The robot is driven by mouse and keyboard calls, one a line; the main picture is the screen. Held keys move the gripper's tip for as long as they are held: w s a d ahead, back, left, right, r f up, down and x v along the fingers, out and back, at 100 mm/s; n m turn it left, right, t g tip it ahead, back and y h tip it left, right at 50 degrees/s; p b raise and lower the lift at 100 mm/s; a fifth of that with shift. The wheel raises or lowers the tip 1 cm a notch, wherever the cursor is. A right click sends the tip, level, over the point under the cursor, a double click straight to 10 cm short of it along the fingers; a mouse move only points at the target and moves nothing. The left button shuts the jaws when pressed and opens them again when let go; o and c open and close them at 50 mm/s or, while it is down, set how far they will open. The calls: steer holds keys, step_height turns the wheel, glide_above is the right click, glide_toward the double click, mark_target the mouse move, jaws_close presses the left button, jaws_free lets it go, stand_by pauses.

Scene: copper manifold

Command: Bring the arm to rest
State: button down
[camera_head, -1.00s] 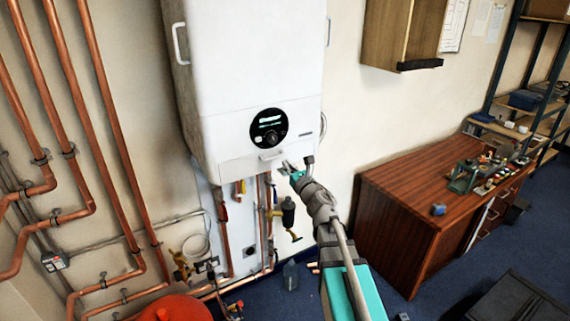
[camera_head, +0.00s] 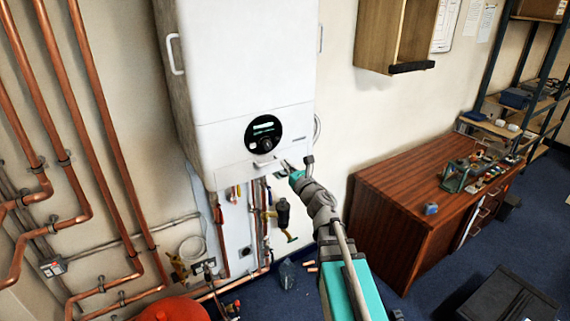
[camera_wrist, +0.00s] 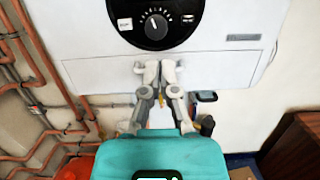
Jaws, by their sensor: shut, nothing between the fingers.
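My gripper (camera_head: 284,164) is at the end of my outstretched arm, in front of the lower edge of the white boiler (camera_head: 250,75). In the wrist view my gripper (camera_wrist: 159,68) has its fingers together with nothing between them. The fingertips overlap the boiler's lower front panel (camera_wrist: 220,70), below the round black dial (camera_wrist: 155,24). I cannot tell whether they touch the panel.
Copper pipes (camera_head: 90,120) run along the left wall. Valves and pipes hang under the boiler, with a red vessel (camera_head: 175,310) below. A wooden desk (camera_head: 400,190) with small items stands right of my arm. A black box (camera_head: 505,300) is at lower right.

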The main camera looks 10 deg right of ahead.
steer(key=s+d+f+m+g+h+b, duration=0.15)
steer(key=d+f+m+g+h, duration=0.4)
steer(key=m, duration=0.75)
steer(key=s+d+f+m+g+h+p, duration=0.1)
steer(key=s+d+f+m+g+h, duration=0.15)
steer(key=f+m+h, duration=0.75)
steer(key=s+a+f+m+g+y, duration=0.4)
steer(key=s+a+m+g, duration=0.1)
steer(key=s+m, duration=0.3)
steer(key=s+a+f+m+g+y+b, duration=0.1)
steer(key=s+a+f+m+g+y, duration=0.3)
steer(key=s+m, duration=0.4)
steer(key=shift+s+a+f+m+g+y, duration=0.3)
steer(key=shift+s+a+g+y, duration=0.35)
steer(key=shift+s+a+g, duration=0.4)
steer(key=shift+d, duration=0.2)
